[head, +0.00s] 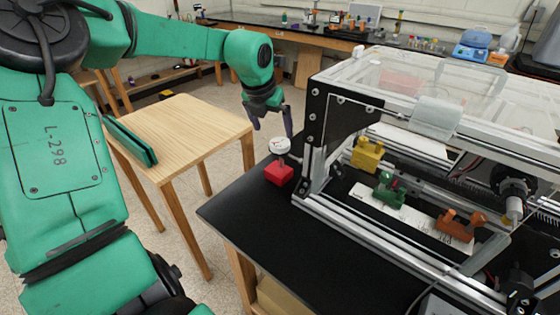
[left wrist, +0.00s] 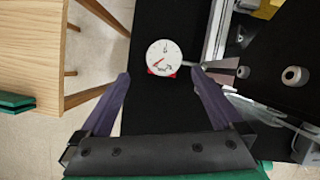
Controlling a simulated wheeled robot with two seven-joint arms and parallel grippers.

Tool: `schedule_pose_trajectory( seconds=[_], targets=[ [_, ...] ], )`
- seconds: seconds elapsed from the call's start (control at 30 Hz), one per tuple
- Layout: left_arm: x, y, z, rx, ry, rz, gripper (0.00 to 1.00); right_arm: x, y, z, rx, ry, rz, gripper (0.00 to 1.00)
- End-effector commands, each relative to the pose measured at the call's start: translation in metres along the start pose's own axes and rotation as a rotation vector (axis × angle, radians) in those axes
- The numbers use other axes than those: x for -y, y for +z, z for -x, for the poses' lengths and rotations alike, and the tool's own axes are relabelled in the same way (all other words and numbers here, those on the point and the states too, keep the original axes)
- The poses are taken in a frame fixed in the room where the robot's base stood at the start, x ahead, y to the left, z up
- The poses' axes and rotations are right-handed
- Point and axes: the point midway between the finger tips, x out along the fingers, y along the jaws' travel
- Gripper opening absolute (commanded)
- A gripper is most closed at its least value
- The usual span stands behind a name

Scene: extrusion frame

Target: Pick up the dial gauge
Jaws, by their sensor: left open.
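The dial gauge has a round white face (head: 280,146) with a red base (head: 279,173), standing on the black table (head: 250,220) beside the extrusion frame's left corner. My left gripper (head: 273,122) is open and empty just above and behind the gauge in the head view. In the left wrist view the dial gauge face (left wrist: 163,58) shows between and beyond the two dark fingers of the gripper (left wrist: 158,76), with red bits of the base peeking out below it. My right gripper is in neither view.
The aluminium extrusion frame (head: 380,232) stands close on the gauge's right. Inside it are a yellow block (head: 367,154), a green block (head: 389,190) and an orange block (head: 461,225). A wooden table (head: 185,135) with a green case (head: 130,141) stands to the left. The black table's front is clear.

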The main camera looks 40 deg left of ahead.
Motion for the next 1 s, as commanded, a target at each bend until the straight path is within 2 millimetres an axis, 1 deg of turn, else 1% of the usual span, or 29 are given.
schedule_pose_trajectory(
  seconds=[0.03, 0.1, 0.17, 0.27, 0.33, 0.4, 0.43, 0.53, 0.7, 0.77, 0.8, 0.87, 0.9, 0.97, 1.0],
  targets=[
    [0.000, 0.000, -0.008, -0.005, 0.000, 0.000, 1.00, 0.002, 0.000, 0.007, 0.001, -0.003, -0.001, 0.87],
    [0.000, 0.000, -0.019, -0.003, 0.000, 0.000, 1.00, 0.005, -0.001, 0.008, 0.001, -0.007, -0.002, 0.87],
    [0.000, 0.000, -0.026, -0.001, -0.001, 0.000, 1.00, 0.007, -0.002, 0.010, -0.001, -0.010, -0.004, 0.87],
    [0.001, -0.001, -0.039, -0.004, 0.000, 0.000, 1.00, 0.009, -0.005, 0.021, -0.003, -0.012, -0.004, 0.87],
    [0.002, -0.003, -0.052, -0.005, 0.000, 0.000, 1.00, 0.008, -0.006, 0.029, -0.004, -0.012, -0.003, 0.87],
    [0.002, -0.003, -0.067, -0.003, -0.001, 0.001, 1.00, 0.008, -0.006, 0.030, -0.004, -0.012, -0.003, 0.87],
    [0.002, -0.003, -0.071, -0.002, -0.001, 0.002, 1.00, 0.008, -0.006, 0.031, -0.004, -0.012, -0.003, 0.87],
    [0.002, -0.003, -0.078, 0.001, -0.003, 0.002, 1.00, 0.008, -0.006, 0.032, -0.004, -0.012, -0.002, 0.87],
    [0.002, -0.003, -0.079, 0.003, -0.003, 0.002, 1.00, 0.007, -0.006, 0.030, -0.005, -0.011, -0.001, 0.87],
    [0.002, -0.003, -0.079, 0.003, -0.003, 0.002, 0.77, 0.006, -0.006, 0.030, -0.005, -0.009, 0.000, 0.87],
    [0.002, -0.003, -0.079, 0.003, -0.003, 0.002, 0.62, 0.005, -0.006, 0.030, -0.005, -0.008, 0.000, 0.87],
    [0.002, -0.003, -0.078, 0.003, -0.003, 0.002, 0.39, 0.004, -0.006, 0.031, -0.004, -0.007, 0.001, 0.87],
    [0.002, -0.003, -0.078, 0.003, -0.003, 0.002, 0.23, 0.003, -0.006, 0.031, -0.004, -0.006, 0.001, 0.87],
    [0.002, -0.003, -0.078, 0.003, -0.003, 0.002, 0.01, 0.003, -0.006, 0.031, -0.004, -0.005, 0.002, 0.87],
    [0.002, -0.003, -0.078, 0.004, -0.003, 0.002, 0.00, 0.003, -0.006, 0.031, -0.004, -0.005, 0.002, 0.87]
  ],
)
